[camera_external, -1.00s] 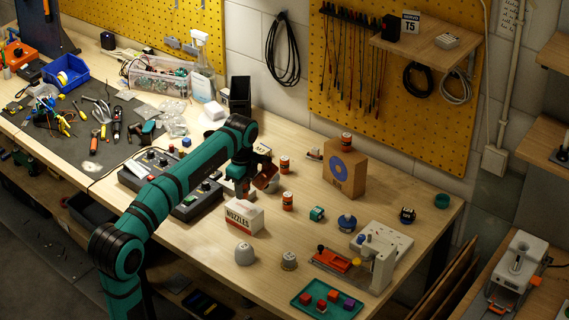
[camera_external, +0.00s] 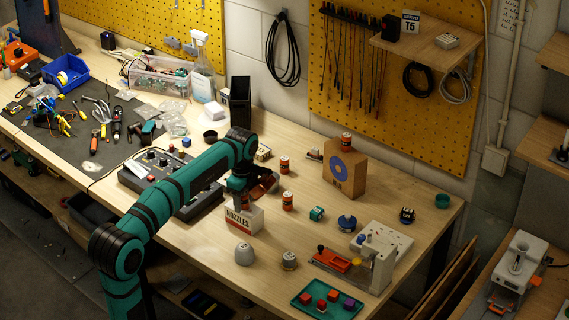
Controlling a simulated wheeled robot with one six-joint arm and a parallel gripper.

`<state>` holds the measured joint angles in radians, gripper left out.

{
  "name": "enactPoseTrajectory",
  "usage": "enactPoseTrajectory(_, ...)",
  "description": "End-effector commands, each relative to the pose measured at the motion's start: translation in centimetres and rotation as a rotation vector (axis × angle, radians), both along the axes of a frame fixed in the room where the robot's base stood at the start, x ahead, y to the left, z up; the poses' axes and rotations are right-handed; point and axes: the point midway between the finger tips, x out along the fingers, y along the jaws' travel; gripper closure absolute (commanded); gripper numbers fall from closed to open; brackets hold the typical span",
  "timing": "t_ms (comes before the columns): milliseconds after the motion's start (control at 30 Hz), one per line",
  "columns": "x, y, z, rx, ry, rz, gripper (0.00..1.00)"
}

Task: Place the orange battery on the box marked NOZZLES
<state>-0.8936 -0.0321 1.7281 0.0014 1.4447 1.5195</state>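The white box marked NOZZLES (camera_external: 243,220) stands on the bench, with a dark red band near its base. My gripper (camera_external: 256,196) is right over its top and hides much of it. Reddish-brown parts show at the gripper, but I cannot tell fingers from a held item, or whether it touches the box. Small orange cylinders with dark ends, looking like batteries, stand elsewhere: one orange cylinder (camera_external: 288,201) right of the box, another orange cylinder (camera_external: 284,165) farther back, and a third orange cylinder (camera_external: 346,142) on the cardboard box (camera_external: 344,174).
A grey control box (camera_external: 170,182) lies left of the NOZZLES box. A pale grey knob-like item (camera_external: 244,254) and a small metal piece (camera_external: 289,260) stand in front. A teal item (camera_external: 317,214), a blue spool (camera_external: 347,222) and a green tray (camera_external: 327,300) are to the right.

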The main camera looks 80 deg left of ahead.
Motion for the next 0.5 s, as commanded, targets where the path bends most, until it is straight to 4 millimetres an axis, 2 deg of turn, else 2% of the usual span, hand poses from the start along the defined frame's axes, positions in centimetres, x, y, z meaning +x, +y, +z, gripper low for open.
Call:
enactPoseTrajectory(267, 0.0, 0.0, 0.4, 0.0, 0.0, 0.0, 0.49)
enactPoseTrajectory(367, 0.0, 0.0, 1.5, 0.002, -0.001, 0.0, 0.49)
enactPoseTrajectory(500, 0.0, 0.1, 3.9, 0.002, -0.002, 0.0, 0.49)
